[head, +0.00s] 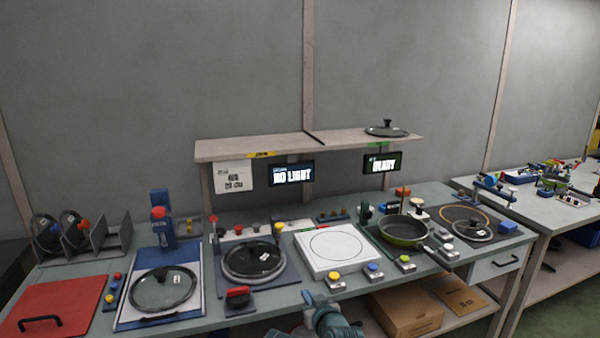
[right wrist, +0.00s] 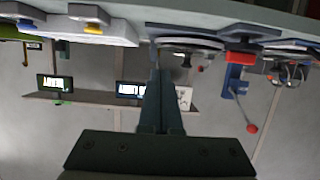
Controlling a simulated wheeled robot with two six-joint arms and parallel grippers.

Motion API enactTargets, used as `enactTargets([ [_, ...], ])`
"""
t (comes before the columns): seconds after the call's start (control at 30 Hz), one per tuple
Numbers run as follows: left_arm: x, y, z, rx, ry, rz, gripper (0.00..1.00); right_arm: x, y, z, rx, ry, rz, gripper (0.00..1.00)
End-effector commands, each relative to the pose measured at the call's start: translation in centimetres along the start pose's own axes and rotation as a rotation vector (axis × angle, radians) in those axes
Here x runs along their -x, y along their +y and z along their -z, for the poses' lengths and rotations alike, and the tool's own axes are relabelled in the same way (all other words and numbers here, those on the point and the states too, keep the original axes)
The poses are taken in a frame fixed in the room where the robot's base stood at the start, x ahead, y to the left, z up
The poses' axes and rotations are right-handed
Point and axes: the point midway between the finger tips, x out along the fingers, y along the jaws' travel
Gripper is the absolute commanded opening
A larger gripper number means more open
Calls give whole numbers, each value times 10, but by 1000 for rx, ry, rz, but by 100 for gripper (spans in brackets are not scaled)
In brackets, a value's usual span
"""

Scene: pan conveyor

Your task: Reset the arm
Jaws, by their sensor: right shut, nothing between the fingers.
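My right gripper (head: 309,296) shows at the bottom centre of the head view, in front of the bench's front edge. In the right wrist view its two fingers (right wrist: 161,78) are together with nothing between them, and that view is upside down. The fingers look clear of the bench and its objects. My left gripper is in neither view.
The bench holds a green pan (head: 403,231), a white square plate (head: 335,249), glass lids (head: 163,288) and a red board (head: 52,307). A shelf (head: 255,147) with a lid (head: 386,129) and two lit displays (head: 291,173) stands behind. Cardboard boxes (head: 405,314) lie below.

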Motion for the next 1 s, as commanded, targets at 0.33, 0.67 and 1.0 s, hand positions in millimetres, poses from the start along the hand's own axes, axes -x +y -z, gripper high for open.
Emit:
enactTargets([
  [0.33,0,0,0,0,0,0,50,8,22,-63,-39,-290,0,0],
  [0.67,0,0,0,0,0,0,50,64,62,-155,-148,-775,-73,0],
  [1.0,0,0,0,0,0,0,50,134,89,-204,-261,-1143,-183,0],
])
